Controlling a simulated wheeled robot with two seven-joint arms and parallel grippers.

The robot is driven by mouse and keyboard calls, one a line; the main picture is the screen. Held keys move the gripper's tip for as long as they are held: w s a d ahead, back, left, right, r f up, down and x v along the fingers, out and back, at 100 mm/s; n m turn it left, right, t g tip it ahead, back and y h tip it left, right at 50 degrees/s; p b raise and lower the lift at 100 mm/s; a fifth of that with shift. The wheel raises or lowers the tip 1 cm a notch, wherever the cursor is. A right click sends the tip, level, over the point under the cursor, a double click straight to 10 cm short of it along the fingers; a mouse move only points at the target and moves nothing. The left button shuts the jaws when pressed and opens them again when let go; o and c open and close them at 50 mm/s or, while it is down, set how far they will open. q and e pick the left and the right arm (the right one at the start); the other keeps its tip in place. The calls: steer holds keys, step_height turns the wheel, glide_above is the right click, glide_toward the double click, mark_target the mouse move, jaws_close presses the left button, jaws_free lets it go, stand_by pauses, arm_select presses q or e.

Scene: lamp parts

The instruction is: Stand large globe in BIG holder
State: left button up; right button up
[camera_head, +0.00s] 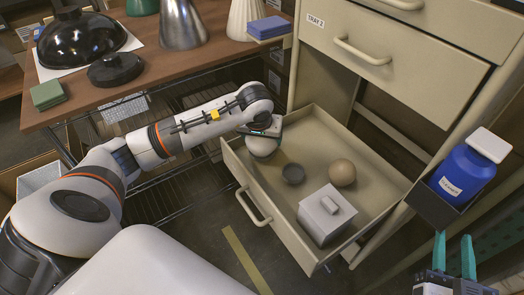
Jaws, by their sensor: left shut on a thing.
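My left gripper (264,132) is over the left side of the open drawer, shut on a pale round globe (262,148). Its fingertips are mostly hidden by the wrist and the globe. The globe is beside a small dark grey round cup (293,174), apart from it; I cannot tell whether it touches the drawer. A tan ball (342,173) sits to the right of the cup. No BIG label is readable, so I cannot tell which thing is the BIG holder. My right gripper (454,256), with teal fingers apart, is open and empty at the lower right.
The open drawer (293,250) also holds a grey lidded box (325,215). A wooden table (140,92) at upper left bears a black dome (80,38), a black disc (115,69) and shades. A blue jar (464,174) stands at right beside the cabinet (420,95).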

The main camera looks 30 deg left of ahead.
steer(key=shift+r+t, duration=0.3)
stand_by(0.5)
